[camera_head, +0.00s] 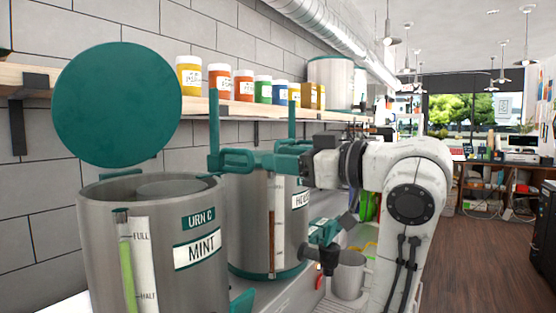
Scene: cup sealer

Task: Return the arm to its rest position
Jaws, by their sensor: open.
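My white arm (410,190) stands right of centre in the head view, folded at a rounded joint. A dark wrist leads left to my teal gripper (252,98). Its two fingers appear upright and spread wide apart, with nothing visibly held between them. In the picture the gripper overlaps the upper part of a second steel urn (255,235). I cannot tell whether it touches that urn.
The steel urn marked "URN C MINT" (160,255) stands at front left, with a round teal lid (117,104) raised above it. Several jars line the wooden shelf (150,105). A grey mug (348,276) is left of my arm. Open floor (490,255) shows at right.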

